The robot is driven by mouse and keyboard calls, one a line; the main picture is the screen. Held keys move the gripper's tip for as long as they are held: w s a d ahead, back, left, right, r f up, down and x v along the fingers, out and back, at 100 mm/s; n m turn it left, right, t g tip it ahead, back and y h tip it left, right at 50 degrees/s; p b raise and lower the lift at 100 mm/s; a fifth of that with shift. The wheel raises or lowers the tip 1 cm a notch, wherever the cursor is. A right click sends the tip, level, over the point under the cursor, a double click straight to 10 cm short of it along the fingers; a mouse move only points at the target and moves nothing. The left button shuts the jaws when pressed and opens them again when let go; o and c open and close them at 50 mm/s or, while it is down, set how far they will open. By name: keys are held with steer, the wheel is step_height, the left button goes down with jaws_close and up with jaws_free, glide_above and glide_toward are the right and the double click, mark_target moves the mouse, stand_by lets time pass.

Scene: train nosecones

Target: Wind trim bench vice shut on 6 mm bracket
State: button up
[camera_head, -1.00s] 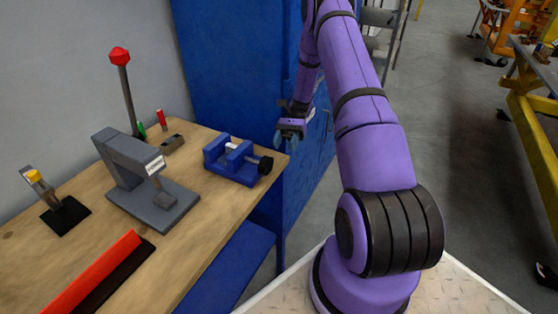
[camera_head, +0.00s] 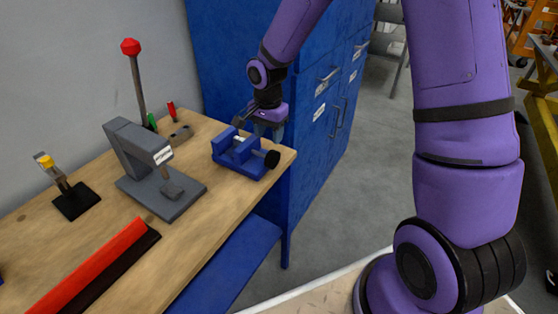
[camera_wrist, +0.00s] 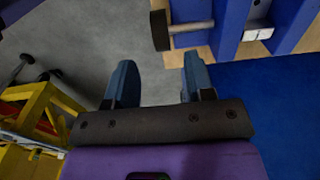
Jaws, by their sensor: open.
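The blue trim bench vice (camera_head: 238,158) sits at the right end of the wooden bench, with a dark round knob (camera_head: 271,158) on its right side. In the wrist view the vice (camera_wrist: 232,20) is at the upper right, its knob (camera_wrist: 160,30) on a metal screw. A pale metal piece, possibly the bracket (camera_wrist: 258,30), shows between the blue jaws; its seating is unclear. My gripper (camera_head: 267,130) is just behind the vice, near the knob, pointing down. In the wrist view its two blue fingers (camera_wrist: 160,82) are apart with nothing between them, and the knob is beyond them.
A red bar (camera_head: 95,265) lies at the front. A toggle clamp (camera_head: 70,195) stands at left. A blue cabinet (camera_head: 315,120) is behind my gripper.

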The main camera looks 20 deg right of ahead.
mark_target(270, 155)
step_height(270, 155, down, 11)
steer(key=shift+r, duration=0.2)
stand_by(0.4)
jaws_close()
